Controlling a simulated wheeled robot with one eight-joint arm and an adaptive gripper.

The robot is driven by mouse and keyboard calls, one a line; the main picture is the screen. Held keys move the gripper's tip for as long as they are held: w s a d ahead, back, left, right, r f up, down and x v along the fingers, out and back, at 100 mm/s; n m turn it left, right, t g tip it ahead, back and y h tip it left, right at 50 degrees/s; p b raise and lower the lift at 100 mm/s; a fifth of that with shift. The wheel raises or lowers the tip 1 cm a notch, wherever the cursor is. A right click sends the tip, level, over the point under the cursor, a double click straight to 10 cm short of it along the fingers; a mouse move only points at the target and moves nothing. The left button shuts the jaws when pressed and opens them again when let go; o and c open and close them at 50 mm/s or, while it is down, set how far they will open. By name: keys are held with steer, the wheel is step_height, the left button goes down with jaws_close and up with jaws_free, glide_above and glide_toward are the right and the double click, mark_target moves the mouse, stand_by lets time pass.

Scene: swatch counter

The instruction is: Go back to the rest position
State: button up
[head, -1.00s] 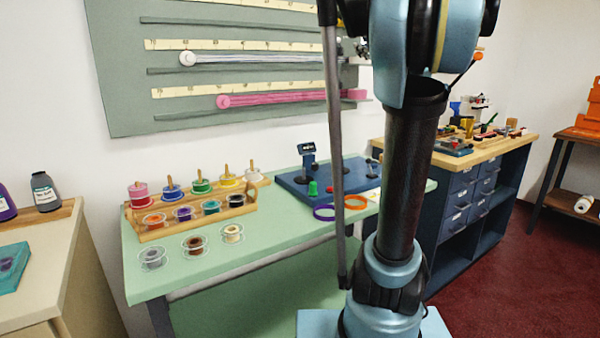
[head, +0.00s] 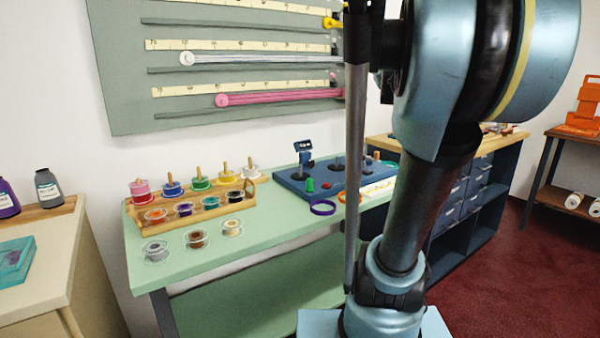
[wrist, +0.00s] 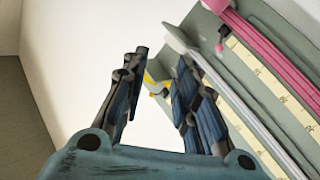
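In the wrist view my gripper (wrist: 163,65) has its two dark blue fingers apart, with bare white wall showing between them. A small yellow piece (wrist: 157,86) shows in the gap, seemingly in the background rather than held. In the head view my arm stands large at the right of centre, its upper links bent over a leaning black link. The gripper's fingers cannot be made out there; they are hidden behind or beyond the arm.
A grey-green wall panel (head: 120,75) carries rulers, a white strand (head: 260,59) and a pink strand (head: 280,97). A green table (head: 270,238) holds a wooden spool rack (head: 135,219), loose spools and a blue board (head: 290,183). Red floor (head: 490,280) lies open at right.

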steer(key=s+f+m+g+h, duration=0.15)
steer(key=s+f+g, duration=0.4)
steer(key=f, duration=0.75)
steer(key=s+f+m+g+h, duration=0.1)
steer(key=s+f+m+g, duration=0.2)
steer(key=s+f, duration=0.8)
steer(key=s+a+f+g+y, duration=0.2)
steer(key=s+a+f+g, duration=0.2)
steer(key=s+f, duration=0.5)
steer(key=s+a+f+n+g+y, duration=0.1)
steer(key=s+a+f+g, duration=0.3)
steer(key=s+f, duration=0.5)
step_height(320, 180, down, 4)
steer(key=shift+s+a+r+y, duration=0.2)
steer(key=shift+s+a+y, duration=0.15)
steer(key=shift+a+y, duration=0.45)
steer(key=shift+n, duration=0.25)
